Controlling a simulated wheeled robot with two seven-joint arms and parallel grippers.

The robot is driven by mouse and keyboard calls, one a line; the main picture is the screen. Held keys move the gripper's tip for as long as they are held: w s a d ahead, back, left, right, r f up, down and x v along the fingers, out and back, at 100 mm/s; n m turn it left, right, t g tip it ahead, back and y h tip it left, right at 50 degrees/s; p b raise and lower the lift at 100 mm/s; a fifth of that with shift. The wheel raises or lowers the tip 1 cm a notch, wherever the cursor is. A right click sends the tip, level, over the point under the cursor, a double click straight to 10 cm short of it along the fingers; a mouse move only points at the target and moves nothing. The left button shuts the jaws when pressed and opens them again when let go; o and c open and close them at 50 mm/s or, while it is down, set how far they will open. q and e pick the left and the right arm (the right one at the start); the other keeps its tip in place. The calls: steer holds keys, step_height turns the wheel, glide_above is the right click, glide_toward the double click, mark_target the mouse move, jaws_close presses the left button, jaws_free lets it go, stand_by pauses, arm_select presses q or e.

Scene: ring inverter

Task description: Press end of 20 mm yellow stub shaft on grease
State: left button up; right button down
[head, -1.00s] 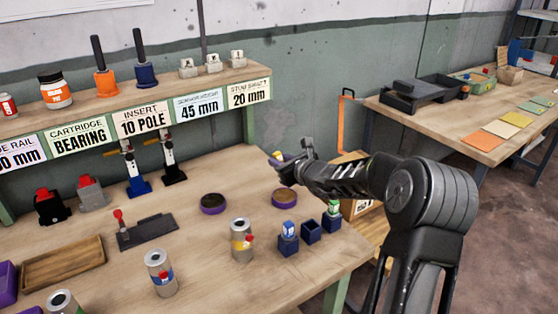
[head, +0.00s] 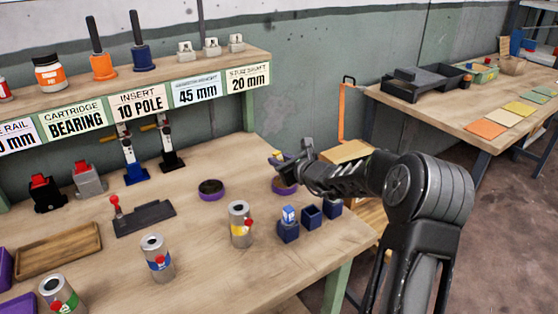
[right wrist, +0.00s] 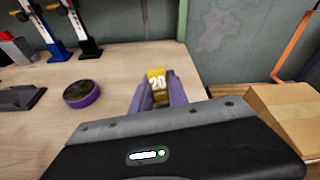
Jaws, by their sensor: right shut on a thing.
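The yellow stub shaft (right wrist: 157,83), marked 20, is held between the purple-grey fingers of my right gripper (right wrist: 160,98) in the right wrist view. In the head view my right gripper (head: 280,159) is over the right-hand purple-rimmed round dish (head: 285,188), which it partly covers. The shaft's lower end is hidden, so I cannot tell whether it touches the dish. A second purple-rimmed dish with a dark filling (head: 211,188) stands to the left; it also shows in the right wrist view (right wrist: 81,94). My left gripper is not in view.
Several silver cylinders, one with a yellow band (head: 240,224), stand at the front. A black fixture with a red knob (head: 144,218) lies left. A labelled shelf (head: 140,103) runs behind.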

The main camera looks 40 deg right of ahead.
steer(key=shift+f+b, duration=0.65)
steer(key=shift+b, duration=0.1)
stand_by(0.8)
steer(key=shift+r, duration=0.15)
stand_by(0.5)
steer(key=shift+r+p, duration=2.3)
steer(key=shift+r, duration=1.15)
steer(key=shift+f, duration=0.1)
